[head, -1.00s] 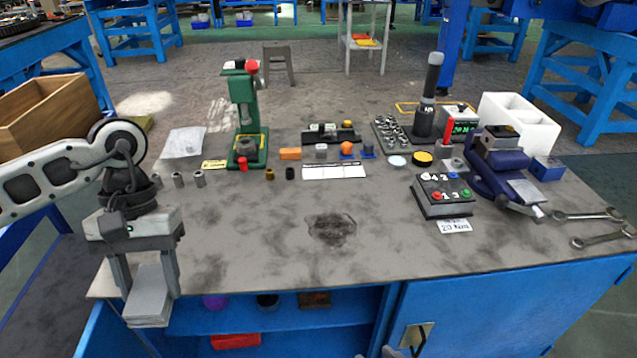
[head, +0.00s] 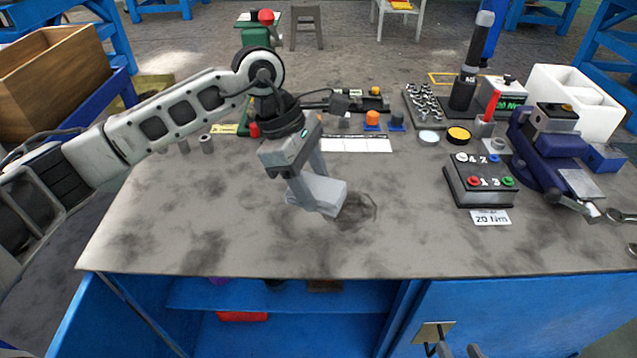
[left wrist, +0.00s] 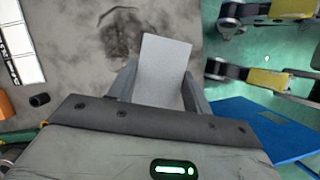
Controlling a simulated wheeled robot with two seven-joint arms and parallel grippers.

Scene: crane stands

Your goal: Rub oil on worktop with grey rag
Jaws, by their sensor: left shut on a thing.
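The grey rag (head: 325,193), a flat pale block-like pad, is held between the fingers of my left gripper (head: 308,190). In the left wrist view the rag (left wrist: 163,72) sticks out past the fingers of the left gripper (left wrist: 158,90). The dark oil patch (head: 358,208) lies on the grey worktop (head: 220,235). The rag is at the patch's left edge and hides part of it in the head view. I cannot tell whether the rag touches the worktop. The oil also shows in the left wrist view (left wrist: 120,36). Small grey tips at the head view's bottom edge may be my right gripper (head: 452,350).
A black button box (head: 480,183) and a blue vise (head: 548,150) stand on the right. A white label strip (head: 355,145) and small parts line the back. The worktop's front is clear.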

